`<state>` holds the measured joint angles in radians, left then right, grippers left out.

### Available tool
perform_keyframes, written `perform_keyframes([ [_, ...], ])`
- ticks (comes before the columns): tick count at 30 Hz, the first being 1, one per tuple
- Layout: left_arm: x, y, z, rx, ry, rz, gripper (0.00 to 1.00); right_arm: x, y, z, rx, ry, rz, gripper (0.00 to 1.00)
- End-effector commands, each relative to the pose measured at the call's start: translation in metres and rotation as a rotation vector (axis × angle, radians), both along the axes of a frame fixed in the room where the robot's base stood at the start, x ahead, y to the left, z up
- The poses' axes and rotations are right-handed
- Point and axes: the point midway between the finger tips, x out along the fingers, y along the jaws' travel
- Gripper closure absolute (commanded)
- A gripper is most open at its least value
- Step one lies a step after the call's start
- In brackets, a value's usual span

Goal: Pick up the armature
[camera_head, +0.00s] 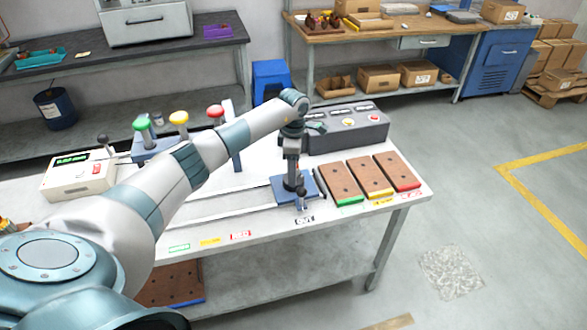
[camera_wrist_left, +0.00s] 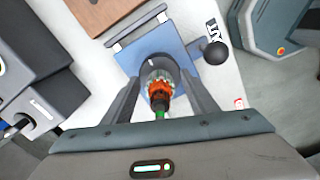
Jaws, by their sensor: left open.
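The armature (camera_wrist_left: 160,90), with orange windings and a green shaft end, stands in a dark holder on a blue fixture plate (camera_wrist_left: 171,44) in the left wrist view. My left gripper (camera_wrist_left: 160,79) is open, with one finger on each side of the armature and gaps visible between. In the head view my left gripper (camera_head: 292,168) points down over the blue fixture (camera_head: 313,190) near the table's front right; the armature is hard to make out there. My right gripper is not in view.
Three brown trays with green (camera_head: 341,184), yellow (camera_head: 370,178) and red (camera_head: 398,172) ends lie right of the fixture. A dark control box (camera_head: 347,128) stands behind. A black ball knob (camera_wrist_left: 216,52) is beside the fixture. Colored knobs (camera_head: 179,118) stand farther left.

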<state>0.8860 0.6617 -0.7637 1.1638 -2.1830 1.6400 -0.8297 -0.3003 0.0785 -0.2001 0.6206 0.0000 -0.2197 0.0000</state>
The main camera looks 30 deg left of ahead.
Motion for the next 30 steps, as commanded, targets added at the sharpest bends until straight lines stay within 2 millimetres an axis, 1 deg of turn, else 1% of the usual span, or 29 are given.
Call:
perform_keyframes([
  [2, 0.0, 0.0, 0.0, 0.0, 0.0, 0.0, 0.47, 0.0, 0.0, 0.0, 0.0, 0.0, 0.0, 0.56],
  [3, 0.0, 0.0, 0.0, 0.0, 0.0, 0.0, 0.49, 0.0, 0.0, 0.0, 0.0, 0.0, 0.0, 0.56],
  [5, 0.0, 0.0, 0.0, 0.0, 0.0, 0.0, 0.64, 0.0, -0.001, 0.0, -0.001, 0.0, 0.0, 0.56],
  [6, 0.0, 0.0, 0.0, 0.0, 0.0, 0.0, 0.73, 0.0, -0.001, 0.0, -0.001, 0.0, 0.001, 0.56],
  [8, 0.0, 0.0, 0.0, 0.0, 0.0, 0.0, 0.88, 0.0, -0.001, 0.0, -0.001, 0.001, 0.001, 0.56],
  [9, 0.0, 0.0, 0.0, 0.0, 0.0, 0.0, 0.97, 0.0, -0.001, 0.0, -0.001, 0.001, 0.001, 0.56],
  [18, 0.0, 0.0, 0.002, 0.0, -0.001, 0.0, 0.97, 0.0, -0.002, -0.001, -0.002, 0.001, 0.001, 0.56],
  [22, 0.001, 0.0, 0.006, 0.001, -0.002, 0.0, 0.97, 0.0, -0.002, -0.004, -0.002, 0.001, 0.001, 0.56],
  [26, 0.001, 0.001, 0.017, 0.001, -0.004, 0.0, 0.97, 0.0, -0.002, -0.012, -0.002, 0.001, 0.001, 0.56],
  [30, 0.001, 0.001, 0.038, 0.001, -0.006, 0.0, 0.97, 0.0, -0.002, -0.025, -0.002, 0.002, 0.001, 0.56],
])
